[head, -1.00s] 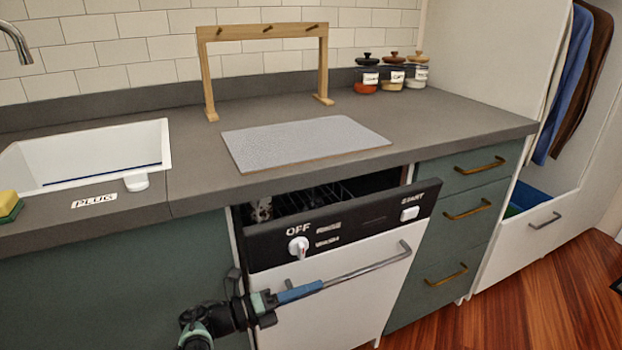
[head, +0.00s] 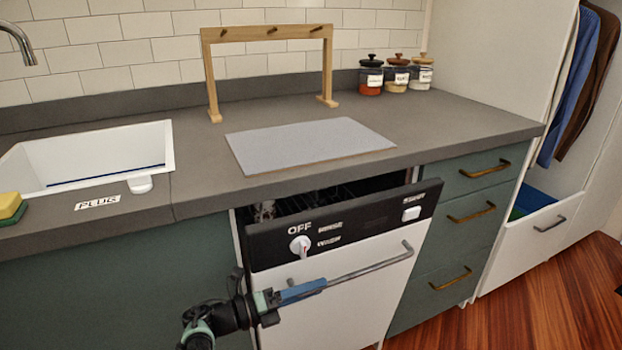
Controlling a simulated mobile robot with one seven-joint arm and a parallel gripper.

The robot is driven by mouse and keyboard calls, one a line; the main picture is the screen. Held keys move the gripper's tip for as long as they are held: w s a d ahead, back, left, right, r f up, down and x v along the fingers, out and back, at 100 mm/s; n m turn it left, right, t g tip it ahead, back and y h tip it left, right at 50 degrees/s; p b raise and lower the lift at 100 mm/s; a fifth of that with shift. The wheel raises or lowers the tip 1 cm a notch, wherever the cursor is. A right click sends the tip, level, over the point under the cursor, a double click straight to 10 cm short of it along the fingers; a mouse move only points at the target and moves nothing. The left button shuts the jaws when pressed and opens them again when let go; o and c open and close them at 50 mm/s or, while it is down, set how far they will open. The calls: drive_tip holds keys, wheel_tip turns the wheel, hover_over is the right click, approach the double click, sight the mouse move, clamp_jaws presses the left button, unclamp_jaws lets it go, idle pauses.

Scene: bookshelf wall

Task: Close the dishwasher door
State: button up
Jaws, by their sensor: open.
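The dishwasher door (head: 345,285) is white with a black control panel (head: 345,222) on top. It is ajar, tilted a little outward, and a dark gap with a rack (head: 310,197) shows behind its top edge. A grey bar handle (head: 365,268) runs across its front. My gripper (head: 300,291) is at the left end of the handle, in front of the door. Its fingers are open, with a blue part seen along the bar. I cannot tell whether the fingers touch the handle or the door.
The countertop (head: 440,130) overhangs the dishwasher, with a grey board (head: 310,143) on it. Green drawers (head: 470,215) stand right of the door. A sink (head: 90,160) and a green cabinet front (head: 110,290) are at left.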

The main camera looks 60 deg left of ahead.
drive_tip(key=s+p, duration=0.1)
drive_tip(key=s, duration=1.2)
drive_tip(key=shift+a, duration=0.25)
drive_tip(key=shift+c, duration=0.2)
